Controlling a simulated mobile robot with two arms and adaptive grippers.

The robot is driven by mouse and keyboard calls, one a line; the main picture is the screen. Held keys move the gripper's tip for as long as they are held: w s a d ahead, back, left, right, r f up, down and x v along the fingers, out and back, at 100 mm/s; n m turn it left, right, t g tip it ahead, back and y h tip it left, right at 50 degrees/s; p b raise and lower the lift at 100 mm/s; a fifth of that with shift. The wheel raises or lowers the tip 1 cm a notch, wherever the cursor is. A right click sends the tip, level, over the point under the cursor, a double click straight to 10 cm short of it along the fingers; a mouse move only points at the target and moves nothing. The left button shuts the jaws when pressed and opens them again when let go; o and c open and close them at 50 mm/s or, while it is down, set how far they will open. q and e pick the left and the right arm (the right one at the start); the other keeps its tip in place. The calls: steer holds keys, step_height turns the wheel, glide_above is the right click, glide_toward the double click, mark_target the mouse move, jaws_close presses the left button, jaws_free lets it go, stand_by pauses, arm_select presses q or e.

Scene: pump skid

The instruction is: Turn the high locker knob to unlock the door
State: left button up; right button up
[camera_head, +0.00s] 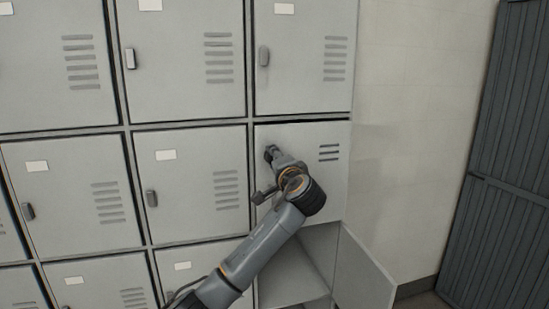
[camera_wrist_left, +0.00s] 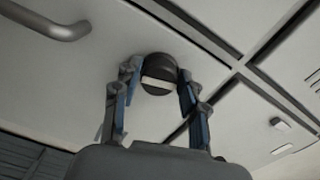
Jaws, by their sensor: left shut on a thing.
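The locker door (camera_head: 328,182) in the right column, middle row, looks closed. My left gripper (camera_head: 271,153) is at the upper left of this door, and my arm hides part of the door. In the left wrist view, a round dark knob (camera_wrist_left: 157,60) with a pale bar across it sits on the grey door. My left gripper's two blue-lined fingers (camera_wrist_left: 158,84) are on either side of the knob and shut on it. A grey bar handle (camera_wrist_left: 45,24) shows on the same door at upper left. My right gripper is in neither view.
Below this door, an open compartment (camera_head: 291,272) has its door (camera_head: 362,277) swung out to the right. Other closed lockers with handles (camera_head: 151,198) surround it to the left and above. A bare wall (camera_head: 420,120) and a dark ribbed panel (camera_head: 515,110) stand at right.

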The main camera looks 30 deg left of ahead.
arm_select(q)
steer(key=shift+m, duration=1.5)
steer(key=o, duration=1.1)
steer(key=shift+o, duration=0.2)
steer(key=shift+d, duration=0.1)
steer(key=v, duration=1.1)
steer(key=shift+s+d, duration=0.3)
